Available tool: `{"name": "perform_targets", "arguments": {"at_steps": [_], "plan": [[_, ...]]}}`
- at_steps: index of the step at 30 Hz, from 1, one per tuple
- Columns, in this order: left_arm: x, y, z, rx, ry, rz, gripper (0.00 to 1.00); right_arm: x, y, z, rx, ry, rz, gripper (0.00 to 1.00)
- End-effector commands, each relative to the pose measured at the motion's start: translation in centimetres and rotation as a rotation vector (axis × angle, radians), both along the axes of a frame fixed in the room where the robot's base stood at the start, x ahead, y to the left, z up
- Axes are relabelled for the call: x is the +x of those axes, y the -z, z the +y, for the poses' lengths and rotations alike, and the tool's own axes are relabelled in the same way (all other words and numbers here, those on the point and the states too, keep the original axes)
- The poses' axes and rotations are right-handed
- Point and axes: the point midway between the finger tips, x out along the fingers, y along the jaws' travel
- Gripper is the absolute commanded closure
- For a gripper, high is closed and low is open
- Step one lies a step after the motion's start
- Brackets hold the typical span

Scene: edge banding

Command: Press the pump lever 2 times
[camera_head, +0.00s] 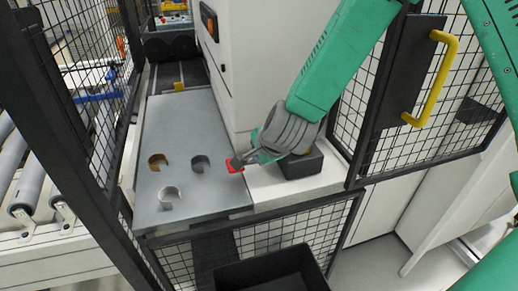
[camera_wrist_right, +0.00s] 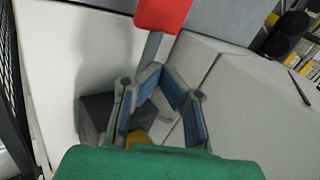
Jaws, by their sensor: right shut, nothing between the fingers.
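The pump lever has a red end (camera_head: 235,168), which sits low over the right edge of the grey plate in the head view. In the right wrist view the red lever end (camera_wrist_right: 163,14) is at the top, on a grey shaft (camera_wrist_right: 151,47). My right gripper (camera_head: 246,159) reaches down from the upper right, with its tips close beside the red end. Its blue-grey fingers (camera_wrist_right: 165,78) are shut and empty, over the shaft. I cannot tell whether they touch the lever. The dark pump base (camera_head: 301,163) is partly hidden behind the gripper. My left gripper is not in view.
The grey plate (camera_head: 190,130) carries several round cutouts. A white machine housing (camera_head: 235,70) stands behind it. Black mesh fencing (camera_head: 285,240) borders the front and sides, with a yellow-handled door (camera_head: 435,80) at right. A black bin (camera_head: 270,270) is below.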

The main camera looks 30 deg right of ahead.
Motion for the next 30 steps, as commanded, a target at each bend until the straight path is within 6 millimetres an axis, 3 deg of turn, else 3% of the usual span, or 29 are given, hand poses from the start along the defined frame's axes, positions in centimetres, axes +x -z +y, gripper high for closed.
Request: {"name": "perform_targets", "arguments": {"at_steps": [24,30], "plan": [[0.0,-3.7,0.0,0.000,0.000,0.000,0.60,-0.6,-4.1,-2.1,0.000,0.000,0.001,1.00],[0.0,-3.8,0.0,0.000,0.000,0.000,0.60,-0.6,-4.1,-2.3,0.000,0.000,0.001,1.00]]}}
